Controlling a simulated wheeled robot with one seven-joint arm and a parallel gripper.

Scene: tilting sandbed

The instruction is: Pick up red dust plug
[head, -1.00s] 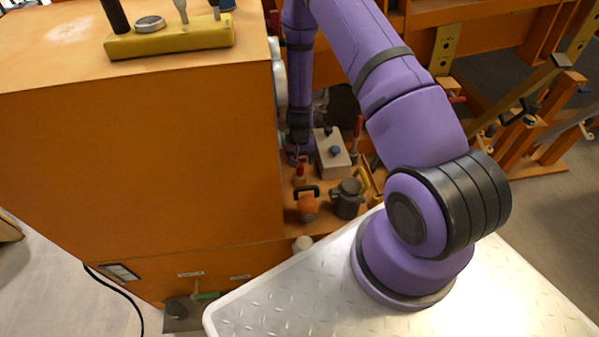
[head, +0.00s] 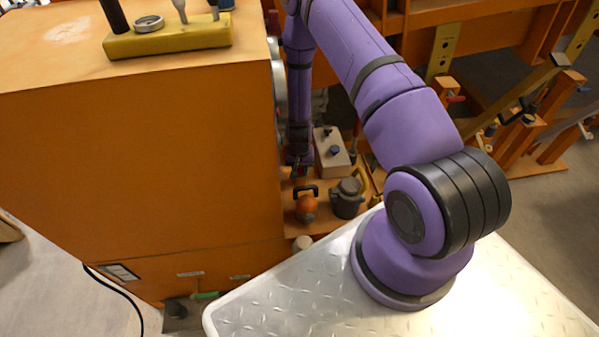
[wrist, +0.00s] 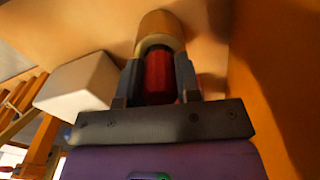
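The red dust plug (wrist: 159,77) shows in the wrist view between the two fingers of my gripper (wrist: 160,88). Its far end meets a tan cylinder with a pale rim (wrist: 160,30). The fingers stand on both sides of the plug, very close to it. Whether they press on it or leave a thin gap is not clear. In the head view my gripper (head: 298,170) is low beside the orange cabinet, over the small shelf, and its fingers are too small and dark to read. The plug is mostly hidden there.
A pale box with a dark knob (head: 332,153) stands close right of my gripper. An orange object with a black handle (head: 306,204) and a grey pot (head: 347,198) stand in front. The tall orange cabinet (head: 140,160) closes off the left side.

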